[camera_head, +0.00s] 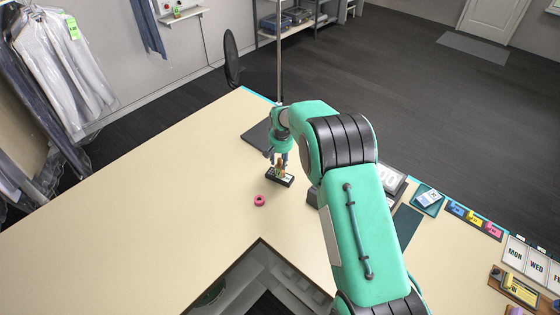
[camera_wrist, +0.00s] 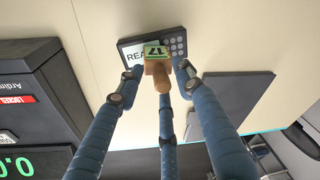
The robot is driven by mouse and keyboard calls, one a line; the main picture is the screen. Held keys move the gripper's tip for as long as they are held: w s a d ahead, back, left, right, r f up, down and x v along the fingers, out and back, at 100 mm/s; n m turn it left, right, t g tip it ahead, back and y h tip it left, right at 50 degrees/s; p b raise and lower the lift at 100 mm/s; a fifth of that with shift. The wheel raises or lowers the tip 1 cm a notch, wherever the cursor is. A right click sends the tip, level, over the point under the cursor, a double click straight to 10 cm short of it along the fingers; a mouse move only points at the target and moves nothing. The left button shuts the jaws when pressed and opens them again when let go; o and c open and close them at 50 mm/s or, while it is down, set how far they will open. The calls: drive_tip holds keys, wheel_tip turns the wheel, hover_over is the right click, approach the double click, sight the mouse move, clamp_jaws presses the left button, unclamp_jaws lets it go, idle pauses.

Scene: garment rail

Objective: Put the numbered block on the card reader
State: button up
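The numbered block (camera_wrist: 157,56) is a wooden piece with a green face that seems to read 17, and a rounded wooden knob points toward the wrist camera. It is over the black card reader (camera_wrist: 173,41), which has a white label starting "REA" and a keypad. The block seems to rest on the reader, though its underside is hidden. In the head view the block (camera_head: 281,171) stands upright at the card reader (camera_head: 284,181). My gripper (camera_wrist: 160,80) has three blue fingers spread around the block, with gaps visible at the left and right fingers.
A dark flat pad (camera_wrist: 233,98) lies close to the reader. A device with green digits (camera_wrist: 18,166) stands on its other side. A pink ring (camera_head: 259,200) lies on the table (camera_head: 170,215). Trays and cards line the table's right side; the left side is clear.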

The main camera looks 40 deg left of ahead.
wheel_tip(320, 180, up, 12)
drive_tip(key=s+d+b, duration=0.1)
drive_tip(key=b, duration=0.1)
drive_tip(key=shift+d, duration=0.3)
idle(0.3)
drive_tip(key=shift+s, duration=0.1)
idle(0.4)
idle(0.4)
